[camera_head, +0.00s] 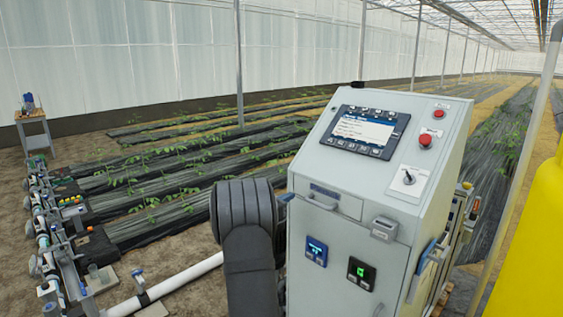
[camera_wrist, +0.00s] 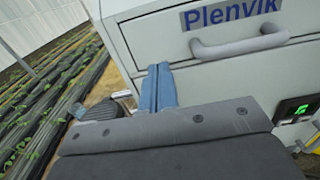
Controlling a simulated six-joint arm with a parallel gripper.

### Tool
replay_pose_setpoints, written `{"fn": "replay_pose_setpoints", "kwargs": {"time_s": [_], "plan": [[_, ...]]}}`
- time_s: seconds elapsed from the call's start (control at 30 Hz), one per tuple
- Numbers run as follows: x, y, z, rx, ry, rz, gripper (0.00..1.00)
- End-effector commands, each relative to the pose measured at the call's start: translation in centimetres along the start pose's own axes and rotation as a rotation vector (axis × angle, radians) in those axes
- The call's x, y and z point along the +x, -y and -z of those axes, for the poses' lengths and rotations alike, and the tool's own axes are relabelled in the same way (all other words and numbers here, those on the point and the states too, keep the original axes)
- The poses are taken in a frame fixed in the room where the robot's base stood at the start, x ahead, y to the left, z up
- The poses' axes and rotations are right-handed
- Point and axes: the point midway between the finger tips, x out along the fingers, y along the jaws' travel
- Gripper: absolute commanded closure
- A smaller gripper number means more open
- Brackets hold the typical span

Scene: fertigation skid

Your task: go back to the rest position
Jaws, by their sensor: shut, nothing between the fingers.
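My gripper (camera_wrist: 158,88) shows in the wrist view with its two blue fingers together and nothing between them. The fingertips are in front of the pale grey cabinet (camera_wrist: 140,45), left of and below its grey bar handle (camera_wrist: 240,45). Whether they touch the cabinet cannot be told. In the head view, my dark arm stands just left of the control cabinet (camera_head: 340,225) and hides most of the gripper.
The cabinet carries a screen (camera_head: 365,131), a red button (camera_head: 425,141), a rotary switch (camera_head: 408,177) and a green-lit display (camera_head: 361,272). A white pipe (camera_head: 180,279) and valve line (camera_head: 50,235) lie left. A yellow tank (camera_head: 535,245) stands right. Plant rows lie behind.

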Motion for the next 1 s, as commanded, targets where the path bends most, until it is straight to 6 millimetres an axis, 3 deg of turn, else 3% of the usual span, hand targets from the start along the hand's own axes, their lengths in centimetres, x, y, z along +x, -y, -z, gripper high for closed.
{"fn": "replay_pose_setpoints", "kwargs": {"time_s": [0.1, 0.3, 0.7, 1.0], "plan": [[2.2, 0.1, 0.1, 0.0, 0.0, 0.003, 1.0], [4.5, 0.1, 0.1, 0.001, 0.0, 0.002, 1.0], [5.3, 0.0, 0.0, 0.0, 0.0, 0.0, 1.0], [5.4, 0.2, -0.7, 0.006, 0.008, 0.009, 0.43]]}}
